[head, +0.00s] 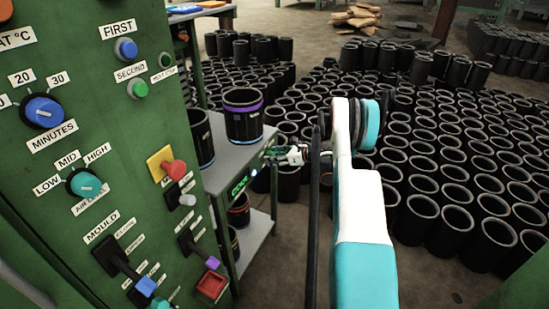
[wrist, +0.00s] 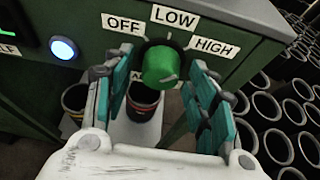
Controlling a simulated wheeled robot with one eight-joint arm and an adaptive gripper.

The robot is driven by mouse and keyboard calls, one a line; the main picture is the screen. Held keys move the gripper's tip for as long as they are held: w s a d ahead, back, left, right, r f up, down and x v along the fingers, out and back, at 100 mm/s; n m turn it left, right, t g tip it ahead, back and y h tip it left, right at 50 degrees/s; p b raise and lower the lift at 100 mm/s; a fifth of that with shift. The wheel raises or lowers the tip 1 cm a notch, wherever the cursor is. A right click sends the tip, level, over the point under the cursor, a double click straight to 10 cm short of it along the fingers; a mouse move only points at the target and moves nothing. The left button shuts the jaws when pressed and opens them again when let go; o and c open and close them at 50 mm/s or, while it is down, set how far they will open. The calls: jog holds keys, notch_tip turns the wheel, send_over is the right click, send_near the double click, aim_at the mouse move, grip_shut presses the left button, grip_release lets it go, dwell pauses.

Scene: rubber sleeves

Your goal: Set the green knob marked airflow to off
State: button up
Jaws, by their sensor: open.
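In the wrist view a green knob (wrist: 160,66) with a dark base sits on a dark green panel, under the labels OFF (wrist: 123,24), LOW (wrist: 174,17) and HIGH (wrist: 214,47). Its pointer is not clear enough to read the setting. A label below it is mostly hidden, so I cannot read airflow there. My gripper (wrist: 165,58) is open, with one teal finger on each side of the knob; I cannot tell whether they touch it. In the head view my gripper (head: 291,155) is beside the grey bench, and the green knob cannot be made out there.
A green control panel (head: 60,150) stands at left in the head view, with a teal LOW-MID-HIGH knob (head: 83,183), a blue minutes knob (head: 43,111) and a red button (head: 175,171). A black sleeve (head: 243,122) stands on the bench. Many black sleeves cover the floor.

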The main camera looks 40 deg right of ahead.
jog(key=c, duration=1)
jog(key=shift+n, duration=0.3)
jog(key=shift+s+a+f+n+t+h, duration=0.1)
jog(key=shift+n+t+h, duration=0.8)
jog(key=shift+n, duration=1.25)
jog(key=shift+w+a+f+n+t+h, duration=0.1)
jog(key=shift+n+t+h, duration=0.75)
jog(key=shift+n, duration=1.35)
jog(key=shift+s+f+n+t+h, duration=0.1)
jog(key=shift+n+t+h, duration=0.75)
jog(key=shift+n, duration=1.3)
jog(key=o, duration=1)
